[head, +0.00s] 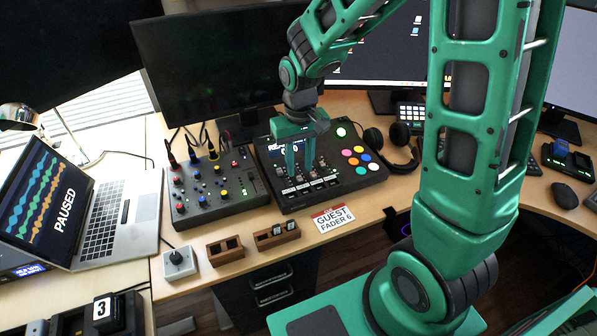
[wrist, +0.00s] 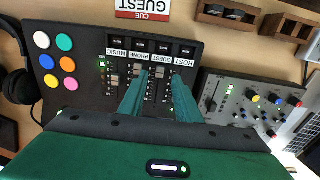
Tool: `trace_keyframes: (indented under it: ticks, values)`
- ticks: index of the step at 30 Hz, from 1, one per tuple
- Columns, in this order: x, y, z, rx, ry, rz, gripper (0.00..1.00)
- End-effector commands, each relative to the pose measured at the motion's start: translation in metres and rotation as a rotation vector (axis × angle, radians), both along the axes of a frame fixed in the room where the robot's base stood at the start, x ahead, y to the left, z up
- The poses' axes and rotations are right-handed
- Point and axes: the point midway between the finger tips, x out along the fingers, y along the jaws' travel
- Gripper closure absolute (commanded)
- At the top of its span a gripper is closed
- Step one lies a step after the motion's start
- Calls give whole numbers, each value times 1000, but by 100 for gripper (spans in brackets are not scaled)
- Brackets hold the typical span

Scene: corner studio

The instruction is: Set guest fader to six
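The mixer console (head: 345,185) is a dark panel with a small screen, coloured round buttons and several faders. In the wrist view its fader strips read, upside down, MUSIC, PHONE, GUEST and HOST. The guest fader (wrist: 161,72) shows between my gripper's two green fingers, its cap near the labelled end of its slot. My gripper (wrist: 161,78) is open and points down over the faders; its fingers stand apart on either side of the guest strip. I cannot tell whether they touch the panel or cap. The cue card (head: 333,218) reads GUEST FADER 6.
A grey knob mixer (head: 222,193) stands left of the console, and headphones (head: 400,145) lie to its right. A laptop (head: 110,215) reads PAUSED.

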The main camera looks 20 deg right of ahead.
Motion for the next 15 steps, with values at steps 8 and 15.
trace_keyframes:
  ticks: [8,15]
  values:
    - [0,0,-31,0,1,0,70]
    - [0,0,-35,0,0,0,70]
